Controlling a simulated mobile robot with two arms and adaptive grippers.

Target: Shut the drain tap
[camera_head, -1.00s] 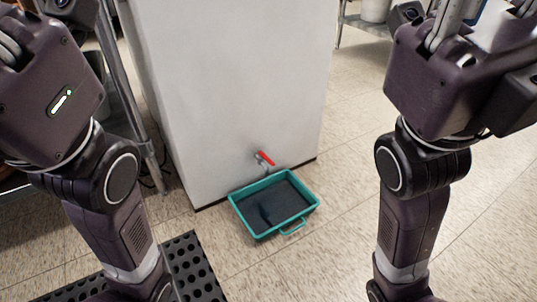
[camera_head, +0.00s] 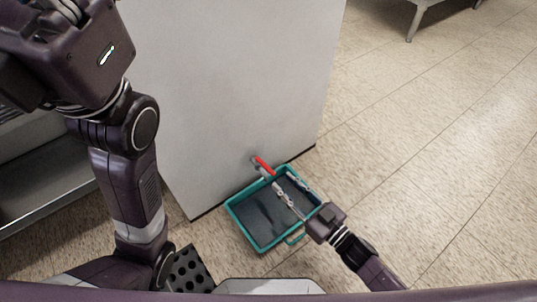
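The drain tap (camera_head: 264,167) has a red lever and a grey body. It sits low on the front of a pale grey cabinet (camera_head: 240,80). Its lever slants down to the right. My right gripper (camera_head: 283,181) reaches in from the lower right over the tray, with its two fingers spread apart and nothing seen between them. The fingertips are close to the tap, just below and right of the lever. I cannot tell whether they touch it. My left arm shows at the left, but its gripper is out of view.
A teal tray (camera_head: 235,216) with a dark inside stands on the tiled floor under the tap, partly covered by my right gripper. A black perforated mat (camera_head: 190,272) lies at the bottom. A metal shelf (camera_head: 50,185) stands at the left.

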